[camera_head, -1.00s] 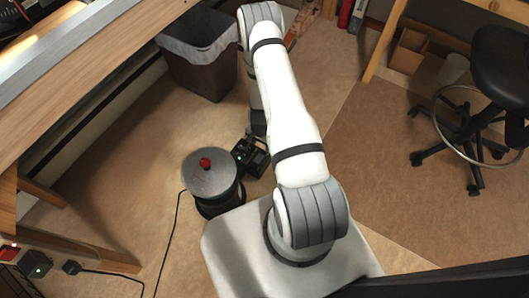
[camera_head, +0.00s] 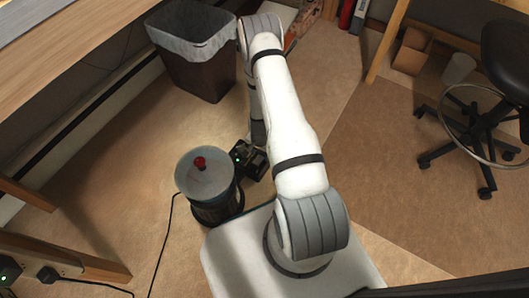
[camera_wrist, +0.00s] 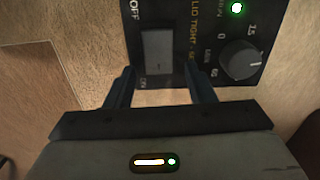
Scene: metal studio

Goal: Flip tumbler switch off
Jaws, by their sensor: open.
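The tumbler switch (camera_wrist: 158,55) is a grey rocker on a black control panel (camera_wrist: 205,40) in the wrist view. OFF is printed by its upper end and a partly hidden ON by its lower end. A lit green lamp and a round knob (camera_wrist: 240,60) marked with numbers are to its right. My gripper (camera_wrist: 160,74) is open and empty, with its fingertips on either side of the switch's lower part. I cannot tell whether they touch the panel. In the head view, a black box with a green light (camera_head: 238,157) sits beside the cylinder, partly hidden by my arm.
A cylinder with a red knob (camera_head: 200,162) stands left of my arm, a black cable running near it. A lined waste bin (camera_head: 195,65) stands behind. A wooden bench (camera_head: 60,60) is at left, a wheeled stool (camera_head: 485,120) at right.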

